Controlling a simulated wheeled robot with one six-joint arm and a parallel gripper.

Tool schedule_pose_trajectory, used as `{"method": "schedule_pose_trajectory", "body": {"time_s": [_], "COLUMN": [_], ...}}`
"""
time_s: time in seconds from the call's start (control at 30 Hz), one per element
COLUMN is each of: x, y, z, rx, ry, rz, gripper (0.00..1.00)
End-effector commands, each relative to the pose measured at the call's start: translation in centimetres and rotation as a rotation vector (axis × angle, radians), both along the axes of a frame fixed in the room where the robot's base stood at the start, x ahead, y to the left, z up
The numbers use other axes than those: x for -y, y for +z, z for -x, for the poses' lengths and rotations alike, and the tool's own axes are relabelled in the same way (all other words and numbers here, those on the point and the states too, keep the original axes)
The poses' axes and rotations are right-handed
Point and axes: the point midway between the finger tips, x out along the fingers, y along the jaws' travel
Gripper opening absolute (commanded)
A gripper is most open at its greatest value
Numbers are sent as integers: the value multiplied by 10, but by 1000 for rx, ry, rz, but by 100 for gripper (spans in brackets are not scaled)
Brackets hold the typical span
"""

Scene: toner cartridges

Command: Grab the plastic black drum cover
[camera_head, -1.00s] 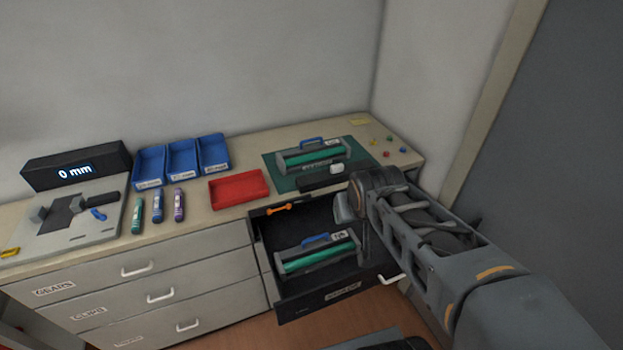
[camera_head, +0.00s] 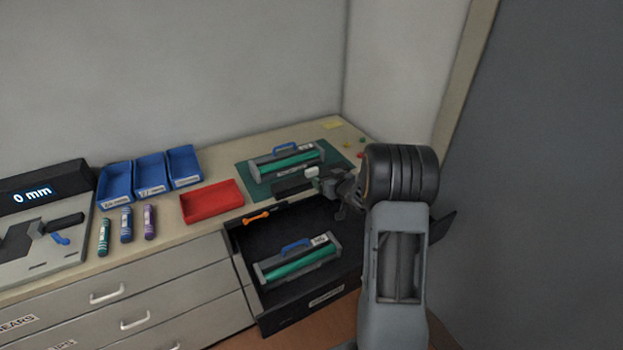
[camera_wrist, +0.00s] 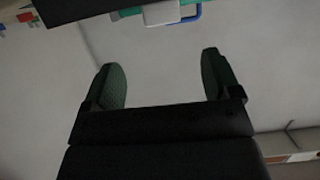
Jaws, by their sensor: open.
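The black drum cover (camera_head: 290,187) looks like a dark bar lying on the front part of the green mat (camera_head: 247,178), on the counter. A small white block (camera_head: 311,171) shows at its right end. My gripper (camera_head: 335,187) is just right of the cover and partly hidden by my arm. In the wrist view, the two fingers (camera_wrist: 163,80) are spread with nothing between them. A dark piece (camera_wrist: 75,8), which seems to be the cover, crosses the top edge there, beyond the fingertips and apart from them.
A toner cartridge (camera_head: 287,157) with a blue handle stands behind the cover. Another cartridge (camera_head: 298,262) lies in the open drawer (camera_head: 262,318) below. An orange tool (camera_head: 258,217) is at the drawer's back. A red tray (camera_head: 212,203) and blue bins (camera_head: 150,177) stand left.

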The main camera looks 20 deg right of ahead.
Motion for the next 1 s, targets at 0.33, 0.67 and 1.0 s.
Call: {"method": "schedule_pose_trajectory", "body": {"time_s": [0.33, 0.67, 1.0], "x": [-5, -13, -15], "y": [-13, -19, -29], "z": [-42, -69, -94], "rx": [-2, -3, -2], "ry": [-1, 1, -2], "rz": [1, 1, 1], "gripper": [83, 83, 83]}}
